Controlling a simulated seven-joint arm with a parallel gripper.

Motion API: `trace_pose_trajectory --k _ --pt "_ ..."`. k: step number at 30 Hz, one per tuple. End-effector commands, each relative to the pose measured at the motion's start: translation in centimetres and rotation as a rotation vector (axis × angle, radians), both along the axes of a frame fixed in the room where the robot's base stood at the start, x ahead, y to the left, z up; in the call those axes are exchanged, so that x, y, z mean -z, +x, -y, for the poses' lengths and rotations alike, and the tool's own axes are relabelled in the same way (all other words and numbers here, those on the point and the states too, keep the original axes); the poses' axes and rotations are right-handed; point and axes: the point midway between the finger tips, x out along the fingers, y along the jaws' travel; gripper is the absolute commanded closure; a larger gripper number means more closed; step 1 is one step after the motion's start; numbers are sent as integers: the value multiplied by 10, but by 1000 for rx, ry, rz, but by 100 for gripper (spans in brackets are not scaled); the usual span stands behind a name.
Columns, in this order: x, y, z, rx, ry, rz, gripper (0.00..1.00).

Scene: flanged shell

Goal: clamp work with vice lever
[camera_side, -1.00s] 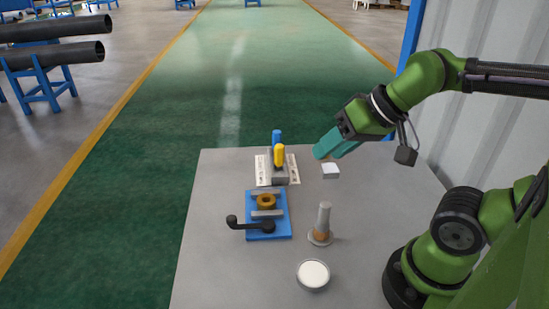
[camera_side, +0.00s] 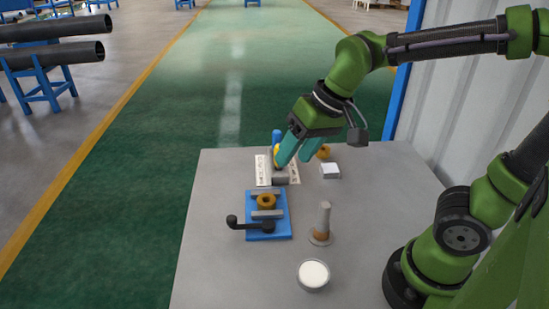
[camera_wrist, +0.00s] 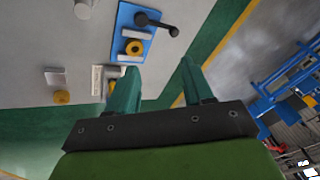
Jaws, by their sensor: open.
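The blue vice (camera_side: 282,224) stands on the grey table, with a brass-coloured flanged work piece (camera_side: 266,201) between its two grey jaws. Its black lever (camera_side: 250,225) reaches out to the left, with a knob at its end. The vice (camera_wrist: 124,20), work piece (camera_wrist: 134,47) and lever (camera_wrist: 158,23) also show in the wrist view. My gripper (camera_side: 281,163) is open behind the vice, over the stand with the blue and yellow upright parts, partly hiding it. In the wrist view its teal fingers (camera_wrist: 155,78) are apart with nothing visible held between them.
A second brass ring (camera_side: 323,152) lies near a white block (camera_side: 330,171) at the back right. A grey cone on a brown base (camera_side: 321,225) and a round white-topped dish (camera_side: 313,275) stand right of the vice. The table's front left is clear.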

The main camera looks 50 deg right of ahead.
Motion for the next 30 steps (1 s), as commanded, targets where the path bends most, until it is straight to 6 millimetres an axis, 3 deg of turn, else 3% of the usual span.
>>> trace_pose_trajectory --k 3,9,15,18,22,30 --pt "8 37 -22 -28 -34 -118 49" --pt "28 92 -57 -12 -122 -284 49" --pt "34 127 -76 75 -190 -368 49" --pt "20 131 -75 125 -188 -370 49" --pt "26 127 -74 151 -187 -394 49" --pt "74 126 -74 150 -187 -396 49"
